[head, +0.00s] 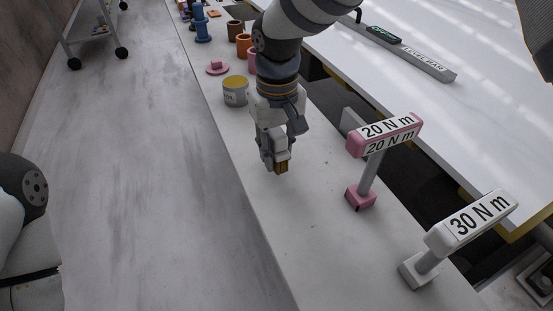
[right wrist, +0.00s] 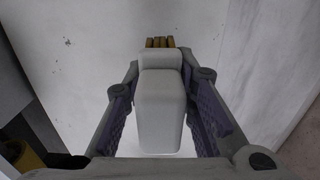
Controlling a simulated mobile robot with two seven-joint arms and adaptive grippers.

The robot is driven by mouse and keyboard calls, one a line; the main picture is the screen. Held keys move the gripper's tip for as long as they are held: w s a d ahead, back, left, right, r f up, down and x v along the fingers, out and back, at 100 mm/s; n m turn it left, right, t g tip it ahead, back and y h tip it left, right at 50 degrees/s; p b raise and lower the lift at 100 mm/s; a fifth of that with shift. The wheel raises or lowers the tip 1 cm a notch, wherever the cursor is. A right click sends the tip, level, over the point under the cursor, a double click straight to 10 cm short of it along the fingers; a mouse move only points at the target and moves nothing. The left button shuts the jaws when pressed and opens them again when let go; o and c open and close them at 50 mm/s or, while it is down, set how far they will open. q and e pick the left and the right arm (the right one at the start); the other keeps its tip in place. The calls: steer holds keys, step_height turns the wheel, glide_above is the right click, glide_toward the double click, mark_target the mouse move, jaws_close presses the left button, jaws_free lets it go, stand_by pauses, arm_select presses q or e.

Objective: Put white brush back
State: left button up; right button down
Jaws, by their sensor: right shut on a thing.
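The white brush (right wrist: 160,100) is between the fingers of my right gripper (head: 273,150), which is shut on it. In the right wrist view its pale handle fills the space between the pads, and tan bristles (right wrist: 160,42) show past its far end. In the head view the bristles (head: 281,168) are at the tip of the gripper, over the pale stone slab (head: 245,170). I cannot tell whether they touch the slab. The gripper hides much of the brush in the head view. My left gripper is not in view; only part of my left arm shows.
A grey can with a yellow top (head: 235,92) and a pink lidded piece (head: 217,68) stand behind the gripper. A pink "20 N m" stand (head: 361,196) and a white "30 N m" stand (head: 418,270) are to the right. Slab in front is clear.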

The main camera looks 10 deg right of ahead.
mark_target(277, 131)
steer(key=shift+f, duration=1.55)
steer(key=shift+f, duration=0.2)
steer(key=c, duration=1.3)
jaws_free()
steer(key=shift+c, duration=0.2)
step_height(277, 131, up, 12)
steer(key=shift+r+p, duration=0.25)
steer(key=shift+p, duration=0.1)
steer(key=shift+f, duration=0.1)
